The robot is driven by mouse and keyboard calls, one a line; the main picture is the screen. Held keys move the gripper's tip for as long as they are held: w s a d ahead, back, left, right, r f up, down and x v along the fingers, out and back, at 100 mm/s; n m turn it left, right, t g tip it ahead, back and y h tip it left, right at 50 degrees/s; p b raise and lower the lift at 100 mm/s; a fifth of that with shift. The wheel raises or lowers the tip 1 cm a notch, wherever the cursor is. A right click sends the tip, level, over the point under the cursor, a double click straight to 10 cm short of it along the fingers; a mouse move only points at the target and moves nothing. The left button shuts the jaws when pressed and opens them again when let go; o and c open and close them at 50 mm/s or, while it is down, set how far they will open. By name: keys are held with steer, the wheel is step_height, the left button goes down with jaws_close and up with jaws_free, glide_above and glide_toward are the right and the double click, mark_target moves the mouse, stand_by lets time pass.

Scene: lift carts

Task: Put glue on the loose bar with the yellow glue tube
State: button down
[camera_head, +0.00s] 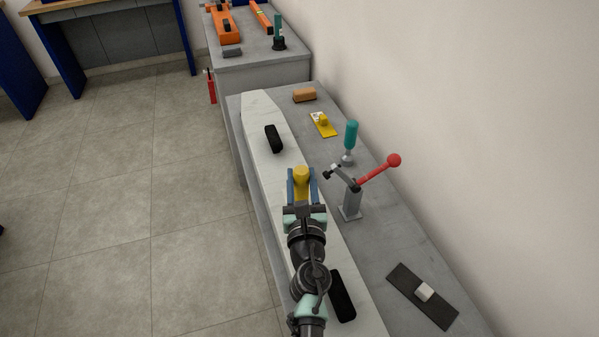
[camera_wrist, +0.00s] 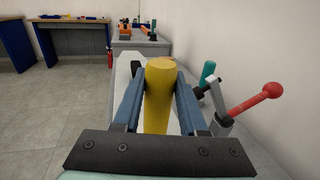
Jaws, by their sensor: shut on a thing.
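My gripper (camera_head: 301,185) is shut on the yellow glue tube (camera_head: 301,174), with one blue finger on each side of it. In the wrist view the yellow tube (camera_wrist: 160,95) stands roughly upright between the fingers; its lower end is hidden. The tube is over the long pale board (camera_head: 262,108), which lies on the grey bench. One black bar (camera_head: 273,138) is on the board beyond my gripper. Another black bar (camera_head: 342,294) is on the near part, right of my arm. I cannot tell which bar is loose.
Right of my gripper stands a clamp with a red-knobbed lever (camera_head: 376,170) and a teal-handled tool (camera_head: 351,135). A yellow pad (camera_head: 323,124) and a brown block (camera_head: 304,95) lie farther back. A dark mat (camera_head: 408,283) with a white block is near right. A wall bounds the right.

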steer(key=s+d+p, duration=0.2)
steer(key=s, duration=0.5)
steer(key=shift+d, duration=0.15)
stand_by(1.0)
steer(key=shift+w, duration=0.1)
